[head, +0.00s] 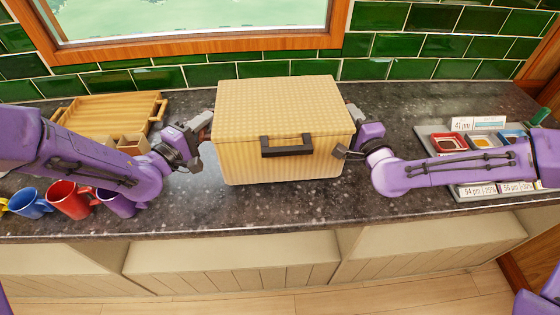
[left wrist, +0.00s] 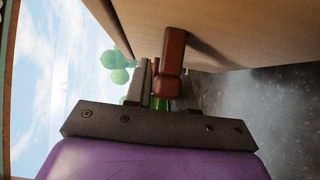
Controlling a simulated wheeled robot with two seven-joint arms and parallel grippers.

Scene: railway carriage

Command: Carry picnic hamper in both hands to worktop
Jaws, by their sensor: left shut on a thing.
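The picnic hamper (head: 283,100) is a pale woven box with its lid shut and a dark front handle (head: 286,146). It is level, over the middle of the dark speckled worktop (head: 250,210); I cannot tell whether its base touches. My left gripper (head: 204,132) is at its left side. In the left wrist view this gripper (left wrist: 155,88) is shut on a brown side handle (left wrist: 173,55) of the hamper (left wrist: 235,30). My right gripper (head: 346,146) is at the hamper's right side. The hamper hides part of it, so its grip does not show.
A wooden tray (head: 92,120) lies at the back left of the worktop. Blue (head: 30,203), red (head: 68,198) and purple (head: 118,203) mugs stand at the front left. A grey tray (head: 425,131) with coloured compartments is at the right. Green tiles and a window stand behind.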

